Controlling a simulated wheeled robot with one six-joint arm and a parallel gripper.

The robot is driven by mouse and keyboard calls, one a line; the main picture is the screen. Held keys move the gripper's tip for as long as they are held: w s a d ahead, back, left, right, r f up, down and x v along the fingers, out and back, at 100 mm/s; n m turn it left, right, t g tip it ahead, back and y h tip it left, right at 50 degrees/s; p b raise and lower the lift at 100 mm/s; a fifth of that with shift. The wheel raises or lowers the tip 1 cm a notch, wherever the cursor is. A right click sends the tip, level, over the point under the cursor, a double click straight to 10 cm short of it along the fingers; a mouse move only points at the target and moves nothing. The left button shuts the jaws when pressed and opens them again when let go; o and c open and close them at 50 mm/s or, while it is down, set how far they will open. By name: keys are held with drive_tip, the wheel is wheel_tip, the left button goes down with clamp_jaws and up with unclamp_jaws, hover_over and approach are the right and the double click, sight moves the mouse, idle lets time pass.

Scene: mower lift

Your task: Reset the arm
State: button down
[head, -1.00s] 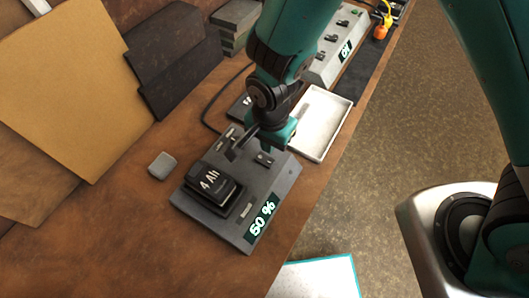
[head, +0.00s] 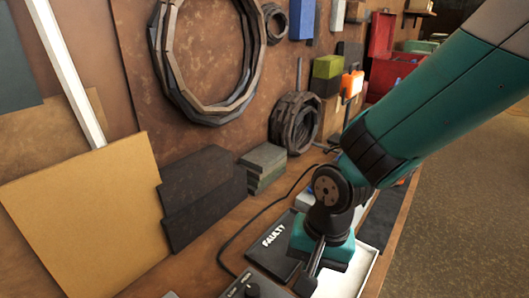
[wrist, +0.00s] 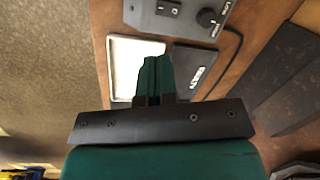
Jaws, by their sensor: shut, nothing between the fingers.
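My gripper (wrist: 157,72) shows in the wrist view with its two teal fingers together and nothing between them. It hangs above the workbench, over the white tray (wrist: 130,60) and the black FAULTY plate (wrist: 195,68). In the head view my arm comes in from the upper right, and my gripper (head: 312,272) is at the lower middle, beside the FAULTY plate (head: 272,248). My arm hides part of the white tray (head: 350,278) there.
A grey device with a knob (wrist: 207,17) sits on the bench near the gripper. Dark blocks (head: 200,190) and a tan board (head: 85,215) lean at the back. Hoses (head: 215,60) hang on the wall. Open floor (head: 470,180) lies to the right.

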drive_tip(key=s+d+r+n+y+b, duration=0.2)
drive_tip(key=s+d+r+n+b, duration=0.1)
drive_tip(key=s+d+r+n, duration=0.4)
wheel_tip(320, 180, up, 4)
drive_tip(key=s+n, duration=0.2)
drive_tip(key=n, duration=0.1)
drive_tip(key=shift+s, duration=0.35)
